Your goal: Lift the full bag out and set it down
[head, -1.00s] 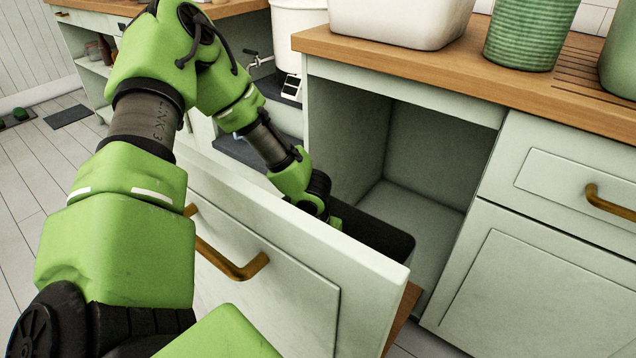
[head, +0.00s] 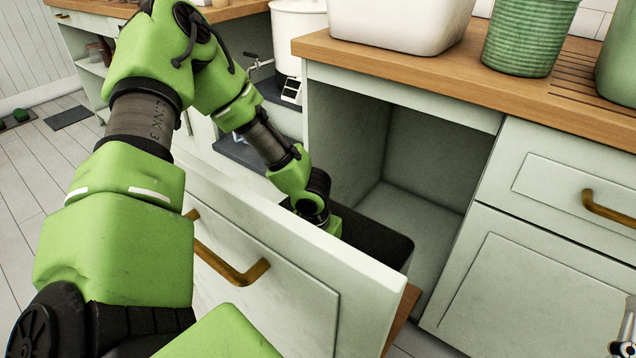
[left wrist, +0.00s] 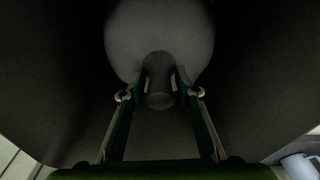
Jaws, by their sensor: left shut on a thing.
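The dark bin (head: 385,243) stands inside the pulled-out drawer, behind its front panel (head: 300,255). In the left wrist view a grey, rounded bag (left wrist: 130,40) with a narrow knotted neck (left wrist: 159,98) lies between dark walls. My left gripper (left wrist: 160,82) is shut on that neck, one finger on each side. In the head view my left wrist reaches down behind the drawer front, which hides the fingertips and the bag. A small metallic piece (head: 626,330) at the lower right edge may be part of my right gripper; its jaws cannot be made out.
The cabinet opening (head: 425,165) behind the drawer is empty. The wooden worktop (head: 400,65) above carries a white tub (head: 395,20) and a green ribbed pot (head: 528,35). A brass handle (head: 232,262) sticks out from the drawer front.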

